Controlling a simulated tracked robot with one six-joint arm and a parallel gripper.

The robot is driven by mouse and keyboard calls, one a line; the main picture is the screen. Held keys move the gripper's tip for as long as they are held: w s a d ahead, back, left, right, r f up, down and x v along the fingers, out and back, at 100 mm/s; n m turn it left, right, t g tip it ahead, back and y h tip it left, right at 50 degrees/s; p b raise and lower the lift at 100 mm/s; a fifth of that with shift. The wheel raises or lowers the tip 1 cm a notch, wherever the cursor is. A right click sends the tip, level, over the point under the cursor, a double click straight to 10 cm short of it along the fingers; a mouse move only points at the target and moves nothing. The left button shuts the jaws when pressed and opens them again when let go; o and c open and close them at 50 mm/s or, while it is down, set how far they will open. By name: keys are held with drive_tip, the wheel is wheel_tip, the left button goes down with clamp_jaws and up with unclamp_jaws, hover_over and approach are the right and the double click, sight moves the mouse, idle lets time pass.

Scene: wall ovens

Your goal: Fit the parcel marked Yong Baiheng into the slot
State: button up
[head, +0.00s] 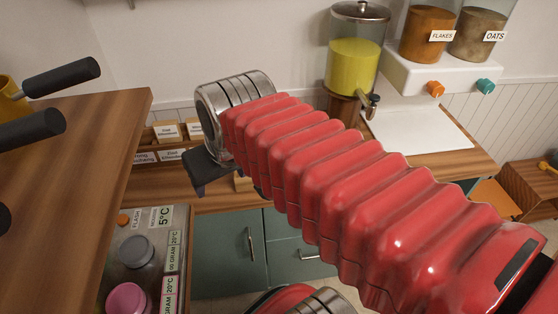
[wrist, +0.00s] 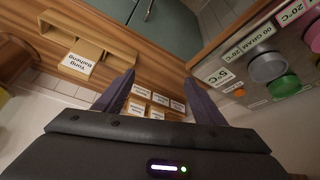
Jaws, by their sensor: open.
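A tan parcel (wrist: 80,63) with a white label reading Yong Baiheng, upside down in the wrist view, lies on the wooden counter, left of my fingers and apart from them. What looks like part of it shows as a tan block (head: 243,183) in the head view, mostly hidden by my arm. A wooden rack (wrist: 152,104) with several white-labelled compartments shows between and beyond my fingers; in the head view the rack (head: 155,146) has a label that seems to read Yong Baiheng. My gripper (wrist: 159,75) is open and empty above the counter; in the head view my gripper (head: 207,182) is partly hidden.
A grey panel (wrist: 235,88) with coloured knobs and temperature labels stands to the right in the wrist view. A yellow-filled dispenser (head: 354,65) and a white mat (head: 425,127) are at the back right. A high wooden surface (head: 75,185) rises at left.

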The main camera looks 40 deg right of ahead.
drive_tip(key=o, duration=0.4)
drive_tip(key=w+d, duration=0.1)
drive_tip(key=d, duration=0.1)
drive_tip(key=d+r+m, duration=0.1)
drive_tip(key=d, duration=0.2)
drive_tip(key=w+d+r+m+h, duration=0.1)
drive_tip(key=d, duration=0.2)
drive_tip(key=shift+w+g, duration=0.35)
drive_tip(key=shift+g, duration=0.05)
drive_tip(key=shift+c, duration=0.2)
drive_tip(key=d+r+m+g, duration=0.1)
drive_tip(key=d+m, duration=0.2)
drive_tip(key=d, duration=0.8)
drive_tip(key=shift+w+d+h, duration=0.35)
drive_tip(key=shift+d+h, duration=0.05)
drive_tip(key=x, duration=0.8)
drive_tip(key=shift+f, duration=0.2)
drive_tip(key=shift+w, duration=0.1)
drive_tip(key=shift+x, duration=2.6)
drive_tip(key=shift+a, duration=0.15)
